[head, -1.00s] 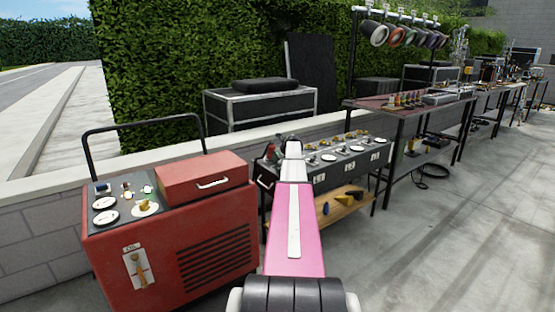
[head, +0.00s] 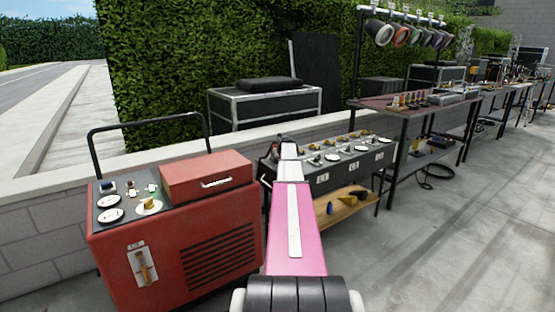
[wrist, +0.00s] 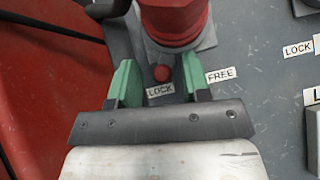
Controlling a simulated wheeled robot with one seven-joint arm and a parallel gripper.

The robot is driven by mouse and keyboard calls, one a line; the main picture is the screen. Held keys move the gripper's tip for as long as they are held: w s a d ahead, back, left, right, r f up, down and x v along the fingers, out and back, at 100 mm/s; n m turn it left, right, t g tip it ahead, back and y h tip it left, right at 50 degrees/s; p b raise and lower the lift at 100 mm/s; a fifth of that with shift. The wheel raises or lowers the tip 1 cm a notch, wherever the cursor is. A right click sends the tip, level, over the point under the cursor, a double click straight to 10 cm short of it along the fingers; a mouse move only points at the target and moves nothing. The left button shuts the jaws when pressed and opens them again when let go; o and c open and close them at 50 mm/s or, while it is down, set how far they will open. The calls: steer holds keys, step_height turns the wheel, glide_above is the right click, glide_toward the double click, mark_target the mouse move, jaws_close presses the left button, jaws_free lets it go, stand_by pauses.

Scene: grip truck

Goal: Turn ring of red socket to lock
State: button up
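The red socket (wrist: 174,18) shows at the top of the wrist view, on a grey square base on the dark panel; its top is cut off. A small red ball (wrist: 162,73) sits in front of it, just above the LOCK label (wrist: 160,90). The FREE label (wrist: 221,75) is to its right. My gripper (wrist: 160,80) has green fingers, open, one either side of the ball, with the socket just beyond. I see no clear contact. In the head view my gripper (head: 289,148) is over the dark panel bench (head: 330,175), and my arm hides the socket.
A red generator cart (head: 190,255) with a black handle stands left of the bench. Another LOCK label (wrist: 298,49) and fitting lie right in the wrist view. A table (head: 400,108) with hanging lamps stands further right. A low wall and hedge run behind. The paved floor at right is clear.

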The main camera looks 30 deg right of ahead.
steer(key=v, duration=1)
steer(key=shift+s+r, duration=0.25)
steer(key=shift+s, duration=0.05)
